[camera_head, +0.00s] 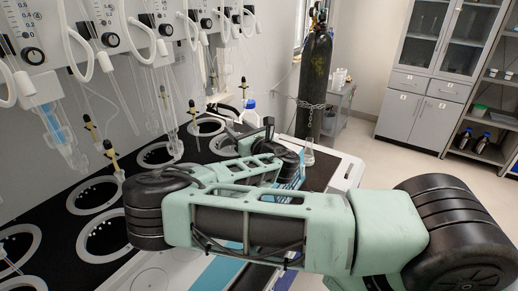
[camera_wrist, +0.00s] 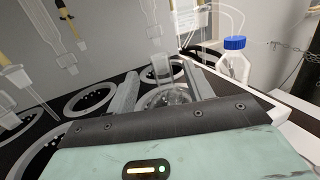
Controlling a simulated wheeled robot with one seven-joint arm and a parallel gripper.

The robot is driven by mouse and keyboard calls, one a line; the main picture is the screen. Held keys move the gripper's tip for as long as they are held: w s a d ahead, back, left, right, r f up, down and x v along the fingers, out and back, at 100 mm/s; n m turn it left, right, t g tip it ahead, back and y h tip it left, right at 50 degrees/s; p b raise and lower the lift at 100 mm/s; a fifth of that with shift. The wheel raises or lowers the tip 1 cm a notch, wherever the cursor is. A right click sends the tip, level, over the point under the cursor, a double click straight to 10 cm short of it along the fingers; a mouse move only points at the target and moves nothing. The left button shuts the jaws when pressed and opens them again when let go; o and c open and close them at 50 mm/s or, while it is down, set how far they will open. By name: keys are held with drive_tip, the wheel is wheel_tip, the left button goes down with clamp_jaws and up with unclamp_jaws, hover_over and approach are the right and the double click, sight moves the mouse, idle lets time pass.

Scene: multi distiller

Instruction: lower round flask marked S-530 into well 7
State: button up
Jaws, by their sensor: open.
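A clear round flask (camera_wrist: 168,98) shows in the wrist view, its body between the two fingers of my gripper (camera_wrist: 163,73) and its neck upright. No S-530 marking is readable on it. My gripper is open, with a finger on either side of the flask; I cannot tell whether either finger touches it. Ringed wells (camera_wrist: 92,97) lie around it in the black bench, but no well number is readable. The gripper and palm hide the flask's base, so I cannot tell whether it sits in a well. In the head view my arm hides much of this area.
A row of ringed wells (camera_head: 97,197) runs along the bench under hanging glassware (camera_head: 57,135) and clamps. A blue-capped bottle (camera_wrist: 234,62) stands behind on the right. A clear conical flask (camera_head: 308,154) stands near the bench's right end. A chained dark cylinder (camera_head: 315,75) is beyond.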

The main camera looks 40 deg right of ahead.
drive_tip(key=s+f, duration=0.1)
drive_tip(key=s, duration=1.1)
drive_tip(key=shift+s+d, duration=0.2)
drive_tip(key=shift+d, duration=0.05)
